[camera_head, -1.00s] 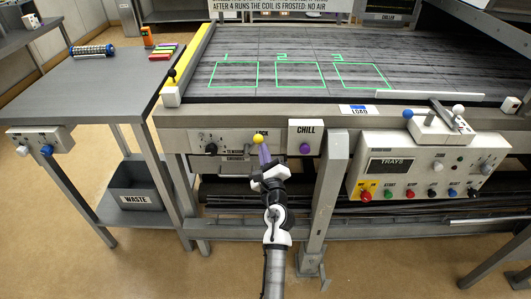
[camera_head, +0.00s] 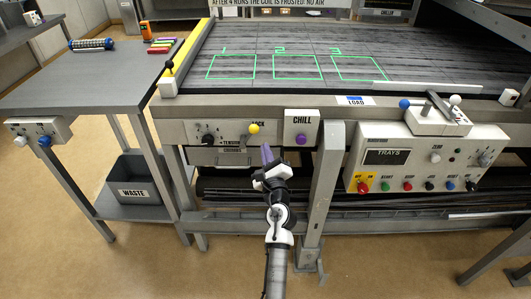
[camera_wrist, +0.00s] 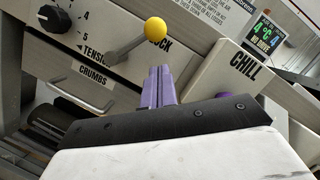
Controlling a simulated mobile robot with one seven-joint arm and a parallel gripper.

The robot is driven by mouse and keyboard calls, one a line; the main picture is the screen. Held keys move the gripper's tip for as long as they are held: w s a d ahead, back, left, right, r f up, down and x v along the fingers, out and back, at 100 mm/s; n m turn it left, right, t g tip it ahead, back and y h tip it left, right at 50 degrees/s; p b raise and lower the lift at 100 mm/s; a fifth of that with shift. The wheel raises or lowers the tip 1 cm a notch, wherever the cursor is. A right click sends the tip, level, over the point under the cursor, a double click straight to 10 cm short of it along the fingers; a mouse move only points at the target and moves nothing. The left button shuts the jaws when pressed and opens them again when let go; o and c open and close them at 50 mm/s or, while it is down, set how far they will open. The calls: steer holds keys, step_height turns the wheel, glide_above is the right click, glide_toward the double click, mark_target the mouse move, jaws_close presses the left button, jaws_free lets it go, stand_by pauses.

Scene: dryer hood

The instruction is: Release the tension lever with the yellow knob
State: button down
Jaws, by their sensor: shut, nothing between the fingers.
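The tension lever's yellow knob (camera_head: 254,128) is on the front panel of the machine, left of the CHILL box. In the wrist view the yellow knob (camera_wrist: 155,29) tops a grey lever arm (camera_wrist: 128,46) that slants down left toward the TENSION label, with partly hidden lettering ending in "OCK" beside it. My gripper (camera_head: 267,152) has purple fingers, which are together and empty. In the head view the fingertips are just below and right of the knob. In the wrist view the fingertips (camera_wrist: 160,70) sit below the knob, apart from it.
The CHILL box (camera_head: 301,128) with a purple button is just right of the lever. A numbered black dial (camera_head: 208,139) and the CRUMBS drawer (camera_wrist: 80,88) are to the left. A grey post (camera_head: 326,190) stands right of my arm. The TRAYS control box (camera_head: 425,160) is farther right.

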steer(key=b+v, duration=0.2)
steer(key=v, duration=0.8)
steer(key=shift+s+b, duration=0.2)
steer(key=shift+b, duration=0.1)
steer(key=shift+f, duration=0.1)
